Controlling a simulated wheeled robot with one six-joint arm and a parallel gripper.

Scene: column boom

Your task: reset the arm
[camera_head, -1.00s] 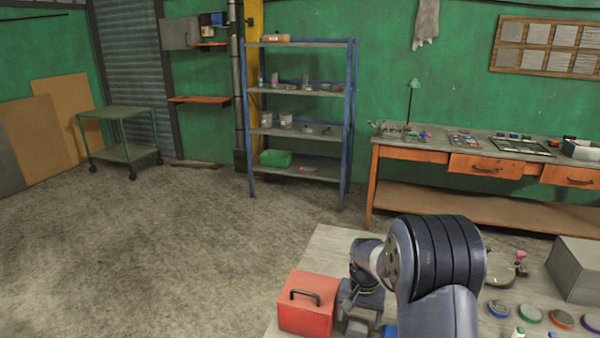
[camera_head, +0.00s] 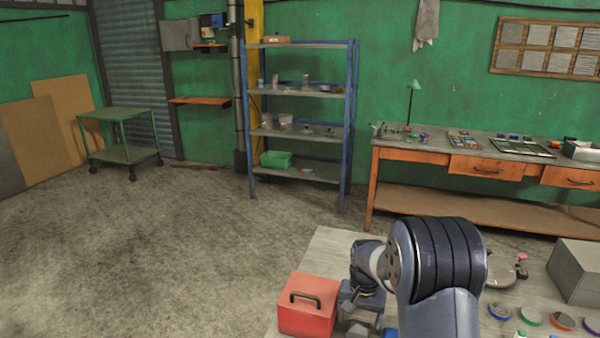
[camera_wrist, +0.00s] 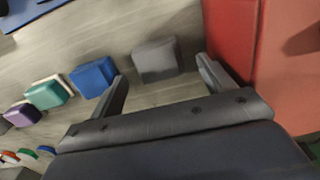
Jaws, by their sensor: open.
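My arm reaches out over the near table (camera_head: 335,243), seen from behind in the head view. My gripper (camera_wrist: 160,80) is open in the wrist view, with its two fingers spread apart and nothing held between them. A grey block (camera_wrist: 155,59) lies on the table beyond the gap between the fingertips. A blue block (camera_wrist: 93,76) is just left of the left finger. The red box (camera_wrist: 232,45) is close beside the right finger; I cannot tell whether they touch. In the head view my arm partly hides the gripper and the blocks.
The red box (camera_head: 307,304) with a black handle stands at the table's left edge. Teal (camera_wrist: 49,92) and purple (camera_wrist: 22,114) blocks lie further left in the wrist view. A grey box (camera_head: 578,270) and several round lids (camera_head: 530,315) are right of my arm. The floor at left is clear.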

